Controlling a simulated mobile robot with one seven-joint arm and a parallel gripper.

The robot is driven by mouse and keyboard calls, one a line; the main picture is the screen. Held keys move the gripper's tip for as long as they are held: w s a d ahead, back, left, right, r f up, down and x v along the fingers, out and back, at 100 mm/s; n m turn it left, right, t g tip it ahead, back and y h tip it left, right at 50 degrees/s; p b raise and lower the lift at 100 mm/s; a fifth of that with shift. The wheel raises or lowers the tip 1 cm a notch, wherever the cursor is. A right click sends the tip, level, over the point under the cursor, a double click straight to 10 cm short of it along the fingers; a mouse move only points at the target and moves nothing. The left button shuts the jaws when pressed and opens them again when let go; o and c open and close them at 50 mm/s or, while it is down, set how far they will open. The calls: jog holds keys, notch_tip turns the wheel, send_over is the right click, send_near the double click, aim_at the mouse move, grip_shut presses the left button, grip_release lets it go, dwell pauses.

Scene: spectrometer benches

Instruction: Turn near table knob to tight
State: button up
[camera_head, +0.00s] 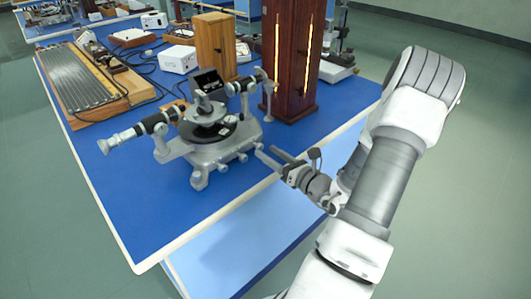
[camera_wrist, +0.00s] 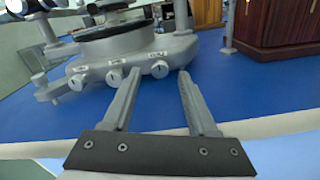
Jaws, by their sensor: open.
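The spectrometer (camera_head: 212,138) stands on the blue bench top, with a grey base, a round dark table and a telescope tube. Several small round knobs line its near side. In the wrist view I see a right knob (camera_wrist: 160,69), a middle knob (camera_wrist: 114,79) and a left knob (camera_wrist: 76,82), each with a small label too blurred to read. I cannot tell which is the table knob. My gripper (camera_head: 265,151) is open and empty, just off the base's near right side. In the wrist view its fingertips (camera_wrist: 159,74) lie on either side of the right knob, apparently short of it.
A dark wooden box with glowing tubes (camera_head: 292,60) stands behind right of the spectrometer. A white box (camera_head: 178,59) and a long ridged grating (camera_head: 78,77) lie farther back left. The bench's pale front edge (camera_head: 215,217) runs below my gripper. Blue surface in front of the base is clear.

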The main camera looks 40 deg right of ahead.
jog(key=shift+w+a, duration=0.1)
jog(key=shift+w, duration=0.95)
grip_shut()
